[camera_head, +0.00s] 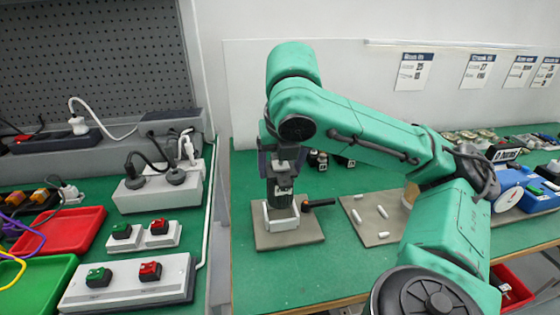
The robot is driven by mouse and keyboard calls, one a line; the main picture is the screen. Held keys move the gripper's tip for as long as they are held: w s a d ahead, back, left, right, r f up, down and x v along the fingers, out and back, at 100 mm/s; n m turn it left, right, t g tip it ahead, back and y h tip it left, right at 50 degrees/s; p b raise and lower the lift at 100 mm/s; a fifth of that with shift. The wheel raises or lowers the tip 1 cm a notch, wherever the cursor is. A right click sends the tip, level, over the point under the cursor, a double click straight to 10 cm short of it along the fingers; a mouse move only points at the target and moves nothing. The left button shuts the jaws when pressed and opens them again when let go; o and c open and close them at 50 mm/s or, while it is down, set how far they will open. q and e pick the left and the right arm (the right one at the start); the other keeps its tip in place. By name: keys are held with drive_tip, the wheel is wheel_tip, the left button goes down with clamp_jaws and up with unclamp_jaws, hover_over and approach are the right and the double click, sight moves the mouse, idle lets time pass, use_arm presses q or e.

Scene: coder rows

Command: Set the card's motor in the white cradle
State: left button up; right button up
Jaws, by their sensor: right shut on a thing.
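My right gripper (282,187) points straight down over the white cradle (284,222) and is shut on a dark motor, which it largely hides. The motor's lower end is at the cradle, between its white sides; I cannot tell whether it rests on the bottom. The cradle stands on a brown board (262,240) on the green table. Several small dark motors (318,160) stand behind, partly hidden by my right arm. Several printed cards (414,71) hang on the back wall, their text too small to read surely. My left gripper is not in view.
An orange-and-black tool (320,203) lies right of the cradle. Another brown board (372,218) holds several white pegs. At left are a red tray (62,232), a green tray (36,284) and switch boxes (130,285). Blue items (538,197) stand at far right.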

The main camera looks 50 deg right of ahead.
drive_tip(key=shift+r, duration=0.1)
idle(0.3)
drive_tip(key=shift+p, duration=0.35)
drive_tip(key=shift+f+b, duration=0.7)
drive_tip(key=shift+f, duration=0.3)
drive_tip(key=shift+f, duration=0.1)
drive_tip(key=shift+f+b, duration=0.95)
drive_tip(key=shift+f, duration=0.35)
